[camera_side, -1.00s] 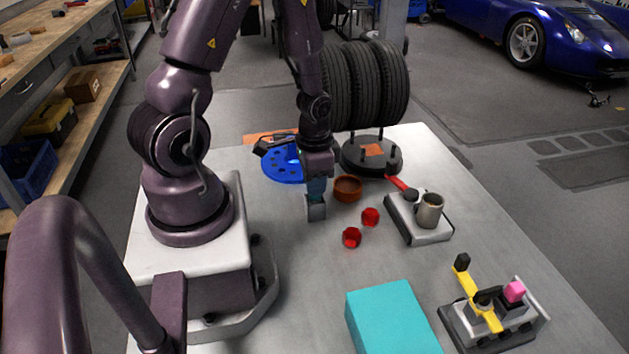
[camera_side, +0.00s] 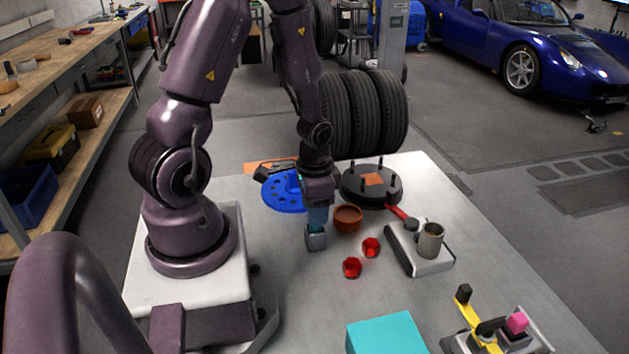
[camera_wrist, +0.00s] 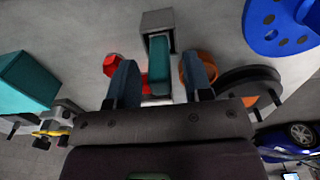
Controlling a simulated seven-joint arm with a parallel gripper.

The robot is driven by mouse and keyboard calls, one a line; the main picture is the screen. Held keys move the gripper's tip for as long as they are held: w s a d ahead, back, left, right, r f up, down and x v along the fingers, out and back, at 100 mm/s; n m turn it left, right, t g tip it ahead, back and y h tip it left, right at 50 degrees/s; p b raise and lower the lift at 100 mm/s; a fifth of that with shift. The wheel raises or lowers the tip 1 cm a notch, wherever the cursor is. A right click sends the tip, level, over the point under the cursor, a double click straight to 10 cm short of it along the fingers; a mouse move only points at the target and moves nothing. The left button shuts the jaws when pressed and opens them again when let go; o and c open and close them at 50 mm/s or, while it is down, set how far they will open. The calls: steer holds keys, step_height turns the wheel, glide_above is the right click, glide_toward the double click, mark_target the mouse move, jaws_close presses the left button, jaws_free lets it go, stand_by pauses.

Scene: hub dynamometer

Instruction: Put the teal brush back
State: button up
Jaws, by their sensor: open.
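The teal brush (camera_wrist: 160,68) stands in the small grey holder (camera_wrist: 157,20), which also shows in the side view (camera_side: 316,238). My gripper (camera_wrist: 159,72) is open, with one finger on each side of the brush in the wrist view. A gap shows between the brush and each finger. In the side view my gripper (camera_side: 317,210) is just above the grey holder, and the fingers and the brush overlap there. The brush's lower end is hidden in the holder.
Two red pieces (camera_side: 352,267) and a brown bowl (camera_side: 348,219) are close by. A blue disc (camera_side: 283,200) and a dark hub plate with studs (camera_side: 390,197) lie behind. A grey block with a mug (camera_side: 430,242) and a teal box (camera_side: 385,335) are to the right and front.

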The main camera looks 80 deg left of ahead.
step_height(320, 180, up, 11)
steer(key=shift+f, duration=0.2)
steer(key=s+d+r+t, duration=0.2)
steer(key=d+r+t, duration=0.3)
steer(key=d+r, duration=0.8)
step_height(320, 180, up, 3)
steer(key=shift+s+r+t, duration=0.15)
steer(key=shift+r+t, duration=0.05)
steer(key=shift+t, duration=0.1)
